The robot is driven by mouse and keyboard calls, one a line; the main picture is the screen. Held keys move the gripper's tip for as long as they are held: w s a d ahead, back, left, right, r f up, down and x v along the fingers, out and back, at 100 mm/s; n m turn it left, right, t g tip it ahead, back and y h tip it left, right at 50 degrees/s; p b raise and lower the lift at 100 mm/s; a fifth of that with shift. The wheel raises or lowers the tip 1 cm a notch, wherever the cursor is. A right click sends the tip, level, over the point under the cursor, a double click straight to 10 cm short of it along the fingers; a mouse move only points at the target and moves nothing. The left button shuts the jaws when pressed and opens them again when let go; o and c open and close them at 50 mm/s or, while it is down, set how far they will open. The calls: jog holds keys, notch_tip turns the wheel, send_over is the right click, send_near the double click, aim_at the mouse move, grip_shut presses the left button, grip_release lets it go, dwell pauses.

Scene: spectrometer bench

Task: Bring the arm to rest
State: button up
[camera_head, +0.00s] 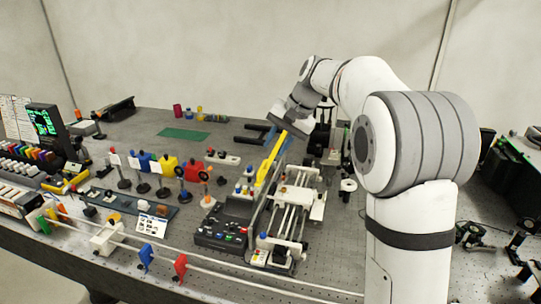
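My white arm rises at the right of the head view and bends over toward the bench. Its grey wrist points down and to the left. My gripper (284,118) is at the wrist's end, above the back middle of the bench, behind a yellow upright part (270,160). Dark bars (255,128) show just left of it; I cannot tell whether they are its fingers or a thing on the bench. The fingertips are not clear, and I see nothing certain held.
A railed device (292,205) and a dark button box (225,222) stand below the gripper. Coloured optics mounts (168,165) stand left of them. A green mat (184,134) lies at the back left. A monitor (46,122) stands far left. Black equipment (512,170) is at right.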

jog(key=shift+d+r, duration=0.2)
jog(key=shift+r, duration=0.1)
jog(key=shift+s, duration=0.1)
jog(key=s+d+f+n+h, duration=0.1)
jog(key=s+d+f, duration=0.2)
jog(key=s, duration=0.8)
jog(key=s+d+f+n+t+h+b, duration=0.1)
jog(key=s+d+f+h, duration=0.1)
jog(key=s, duration=0.8)
jog(key=s+d+f+n+h+b, duration=0.1)
jog(key=s+d+f, duration=0.4)
jog(key=s, duration=0.6)
jog(key=shift+s+f+n+t+h, duration=0.3)
jog(key=shift+s+f+t+h, duration=0.1)
jog(key=shift+f+h, duration=0.2)
jog(key=shift+d, duration=0.1)
